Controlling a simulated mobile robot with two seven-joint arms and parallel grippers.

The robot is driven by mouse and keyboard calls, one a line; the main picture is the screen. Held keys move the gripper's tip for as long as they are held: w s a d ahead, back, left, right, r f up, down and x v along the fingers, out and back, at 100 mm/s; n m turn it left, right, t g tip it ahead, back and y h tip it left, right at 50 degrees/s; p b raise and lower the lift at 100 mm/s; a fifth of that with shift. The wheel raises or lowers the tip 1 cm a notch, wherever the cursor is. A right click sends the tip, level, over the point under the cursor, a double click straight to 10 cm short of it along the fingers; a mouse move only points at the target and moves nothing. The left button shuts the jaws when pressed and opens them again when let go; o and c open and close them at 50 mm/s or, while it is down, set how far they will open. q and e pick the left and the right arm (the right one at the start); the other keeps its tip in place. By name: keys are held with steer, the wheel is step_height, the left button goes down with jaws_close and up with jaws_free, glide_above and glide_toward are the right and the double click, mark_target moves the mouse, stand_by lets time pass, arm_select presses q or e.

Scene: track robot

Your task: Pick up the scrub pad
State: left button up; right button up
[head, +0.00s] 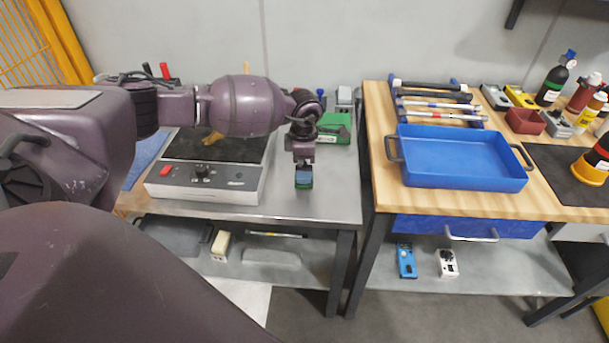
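The scrub pad (304,181) looks like a small block, blue above and dark green below. It is near the front of the metal table, right of the hot plate. My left arm reaches in from the left over the hot plate. My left gripper (303,167) points down directly at the pad, at its top. The fingers are too small and hidden to tell whether they are closed on the pad. I cannot tell whether the pad rests on the table or is just above it. My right gripper is not in view.
The hot plate (208,180) with a dark top stands left of the pad. A green box (334,127) lies behind it. Bare metal tabletop (340,190) is free to the right. A wooden bench (385,180) with a blue tray (465,178), hammers and bottles stands further right.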

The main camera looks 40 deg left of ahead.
arm_select(q)
step_height(320, 180, down, 3)
steer(key=shift+a+f, duration=0.1)
steer(key=shift+f, duration=0.05)
steer(key=shift+c, duration=0.8)
steer(key=c, duration=0.8)
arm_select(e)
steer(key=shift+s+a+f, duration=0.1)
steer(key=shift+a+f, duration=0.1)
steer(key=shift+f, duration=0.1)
arm_select(q)
steer(key=shift+w+r, duration=0.1)
steer(key=shift+r, duration=0.55)
step_height(320, 180, up, 19)
steer(key=shift+f+p, duration=0.1)
steer(key=shift+p, duration=0.95)
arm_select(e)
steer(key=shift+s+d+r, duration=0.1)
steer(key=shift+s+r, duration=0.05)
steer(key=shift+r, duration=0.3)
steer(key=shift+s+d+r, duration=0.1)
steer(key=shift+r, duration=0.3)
